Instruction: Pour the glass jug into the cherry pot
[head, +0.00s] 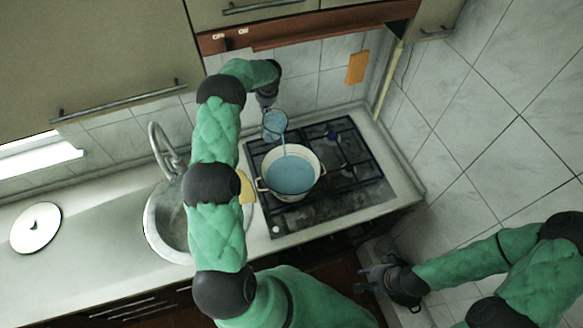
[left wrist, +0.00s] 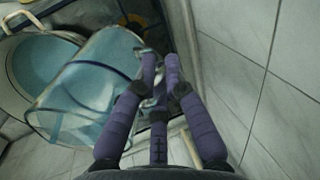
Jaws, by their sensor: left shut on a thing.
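The clear glass jug (head: 274,122) is tilted above the back-left of the stove, and a thin blue stream runs from it into the pale two-handled pot (head: 290,196). Blue liquid covers the pot's inside; no cherry marking is readable. My left gripper (head: 267,104) is shut on the jug, above and behind the pot. In the left wrist view the jug (left wrist: 92,90) lies tilted left of my purple fingers (left wrist: 162,78), its mouth over the pot (left wrist: 22,52). The exact grip on the jug is partly hidden. My right gripper (head: 374,278) is low in front of the counter, apart from both.
The pot stands on the black-grated stove (head: 345,185). Left of it are a sink (head: 165,225) with a tap (head: 160,143) and a yellow item (head: 246,187) partly behind my left arm. A white round lid or plate (head: 36,228) lies far left. A tiled wall bounds the right.

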